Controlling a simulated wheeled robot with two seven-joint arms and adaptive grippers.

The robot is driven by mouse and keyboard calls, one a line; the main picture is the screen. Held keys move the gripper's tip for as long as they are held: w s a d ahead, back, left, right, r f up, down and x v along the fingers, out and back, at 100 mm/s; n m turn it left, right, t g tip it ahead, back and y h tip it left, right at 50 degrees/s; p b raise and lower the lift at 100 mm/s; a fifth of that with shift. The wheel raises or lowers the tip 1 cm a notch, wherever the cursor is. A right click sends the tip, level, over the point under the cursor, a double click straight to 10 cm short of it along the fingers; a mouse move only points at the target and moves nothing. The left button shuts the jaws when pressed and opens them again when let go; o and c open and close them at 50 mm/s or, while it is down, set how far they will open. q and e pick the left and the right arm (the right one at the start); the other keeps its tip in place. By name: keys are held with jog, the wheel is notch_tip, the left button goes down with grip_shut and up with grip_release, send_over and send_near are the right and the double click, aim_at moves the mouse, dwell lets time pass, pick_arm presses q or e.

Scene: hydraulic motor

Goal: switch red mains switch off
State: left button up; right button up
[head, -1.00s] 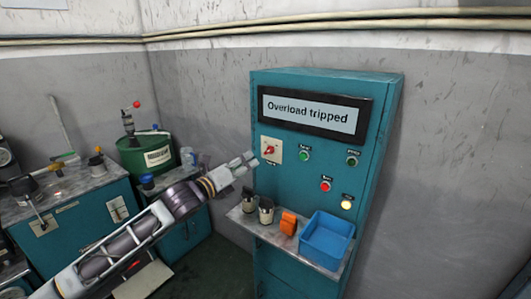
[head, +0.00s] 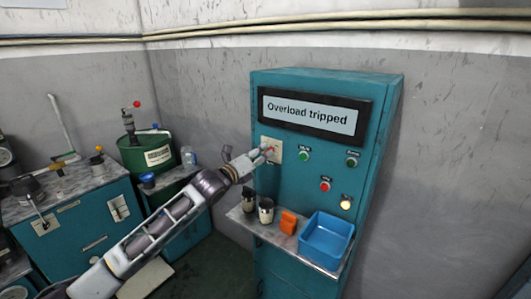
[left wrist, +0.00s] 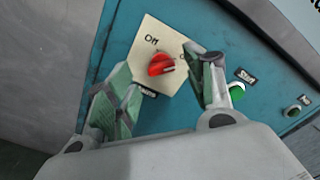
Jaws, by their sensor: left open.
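The knob's pointer aims to the right, away from "Off". My left gripper (left wrist: 160,90) is open, its two fingers on either side of the knob, and I cannot tell whether they touch it. In the head view my left gripper (head: 262,157) is at the plate and partly covers the switch. My right gripper is not in view.
The cabinet display (head: 313,115) reads "Overload tripped". A green button (head: 304,155) sits right of the switch, a red button (head: 325,185) lower. Below, a shelf holds a blue bin (head: 326,238), an orange block (head: 288,222) and two dark cups. A green drum (head: 145,155) stands left.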

pick_arm(q)
jog(key=x, duration=0.3)
jog(key=shift+w+d, duration=0.15)
jog(key=shift+w, duration=0.05)
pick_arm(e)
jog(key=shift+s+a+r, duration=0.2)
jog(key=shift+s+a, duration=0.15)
pick_arm(q)
jog(key=c, duration=1)
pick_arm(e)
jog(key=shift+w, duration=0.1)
